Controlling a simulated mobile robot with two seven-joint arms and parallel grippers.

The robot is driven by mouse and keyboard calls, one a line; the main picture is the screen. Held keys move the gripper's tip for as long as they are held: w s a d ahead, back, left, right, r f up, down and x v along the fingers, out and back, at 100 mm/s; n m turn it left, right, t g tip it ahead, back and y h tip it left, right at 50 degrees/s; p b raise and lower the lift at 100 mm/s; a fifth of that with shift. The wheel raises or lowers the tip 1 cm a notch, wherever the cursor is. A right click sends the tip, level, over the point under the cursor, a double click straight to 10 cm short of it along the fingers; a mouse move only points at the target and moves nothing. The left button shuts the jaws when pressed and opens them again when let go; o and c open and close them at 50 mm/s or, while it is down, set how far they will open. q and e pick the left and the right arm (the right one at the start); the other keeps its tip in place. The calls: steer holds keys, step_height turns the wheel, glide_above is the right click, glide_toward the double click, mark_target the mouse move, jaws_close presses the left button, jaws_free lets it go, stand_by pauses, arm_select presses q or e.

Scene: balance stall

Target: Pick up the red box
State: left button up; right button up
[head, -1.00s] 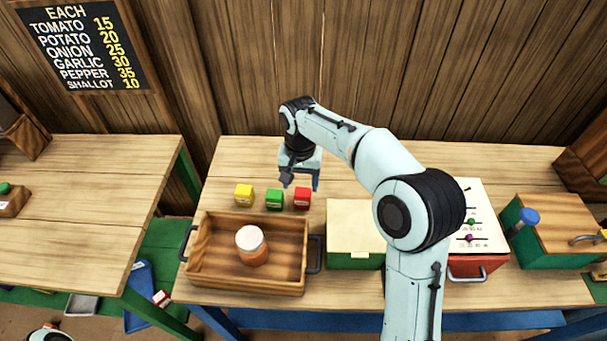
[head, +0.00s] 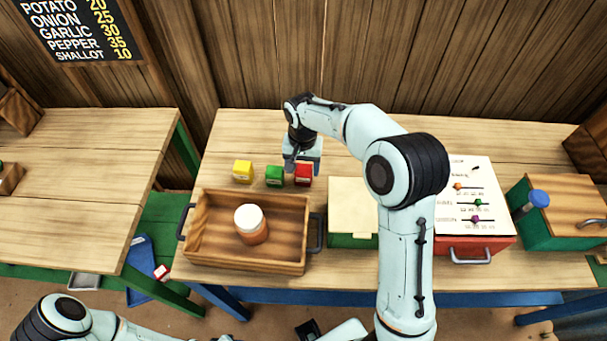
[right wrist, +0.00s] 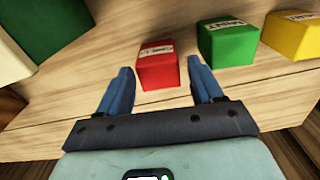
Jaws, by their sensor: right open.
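The red box (head: 303,180) stands on the wooden table at the right end of a row of small boxes. In the right wrist view the red box (right wrist: 157,66) has a white label on its top. My right gripper (head: 303,168) is open at the red box. In the right wrist view its blue fingertips (right wrist: 162,80) lie on either side of the box's near part, with gaps visible; it is not gripped. My left arm crosses the bottom edge of the head view; its jaws cannot be made out.
A green box (head: 275,176) stands close left of the red one, with a yellow box (head: 243,172) further left. A wooden tray (head: 207,250) holding an orange jar (head: 251,224) is in front. A green box with a cream lid (head: 351,205) stands at right front.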

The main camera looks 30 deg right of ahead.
mark_target(304, 169)
steer(key=f, duration=0.4)
steer(key=shift+w+d, duration=0.15)
steer(key=shift+d, duration=0.05)
steer(key=c, duration=0.8)
steer(key=shift+o, duration=0.2)
